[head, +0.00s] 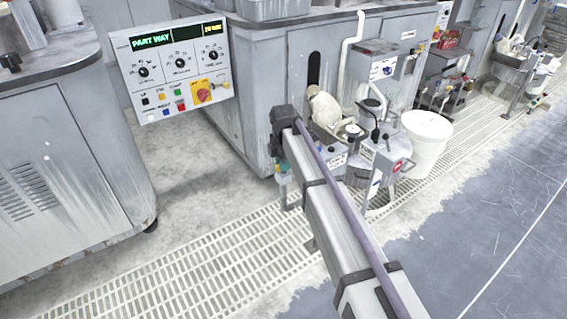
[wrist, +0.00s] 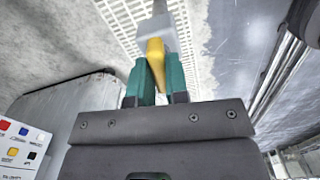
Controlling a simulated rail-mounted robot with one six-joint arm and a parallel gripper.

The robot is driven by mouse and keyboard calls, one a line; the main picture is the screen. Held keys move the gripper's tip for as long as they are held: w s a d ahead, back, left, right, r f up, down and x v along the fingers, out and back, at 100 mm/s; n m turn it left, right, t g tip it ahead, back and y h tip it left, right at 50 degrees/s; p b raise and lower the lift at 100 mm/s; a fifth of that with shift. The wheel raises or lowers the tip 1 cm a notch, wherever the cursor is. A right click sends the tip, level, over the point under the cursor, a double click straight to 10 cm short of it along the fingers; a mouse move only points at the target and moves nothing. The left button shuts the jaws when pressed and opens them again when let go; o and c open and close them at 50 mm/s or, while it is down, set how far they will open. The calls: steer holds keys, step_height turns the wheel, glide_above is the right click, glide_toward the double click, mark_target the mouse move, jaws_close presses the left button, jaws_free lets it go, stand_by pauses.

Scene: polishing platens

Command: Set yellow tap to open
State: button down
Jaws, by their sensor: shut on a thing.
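The yellow tap (wrist: 155,50) shows in the wrist view as a narrow yellow handle in front of a pale grey body. My gripper (wrist: 156,70) has its two green fingers closed on either side of the handle, shut on it. In the head view my gripper (head: 283,185) is low beside the grey cabinet, largely hidden by my arm. I cannot make out the tap in that view. A control panel (head: 172,98) at the upper left of the head view has a display reading "PART WAY" in green.
A grey cabinet (head: 250,90) stands behind my arm. Small machines and a white bucket (head: 428,135) stand to the right of my arm. Another grey cabinet (head: 70,190) is at the left. A slatted floor grating (head: 190,265) runs below, with open floor at the lower right.

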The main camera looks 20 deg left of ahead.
steer(key=shift+n, duration=0.4)
steer(key=c, duration=1.1)
jaws_free()
step_height(320, 180, up, 11)
steer(key=p, duration=1.1)
steer(key=shift+f, duration=0.1)
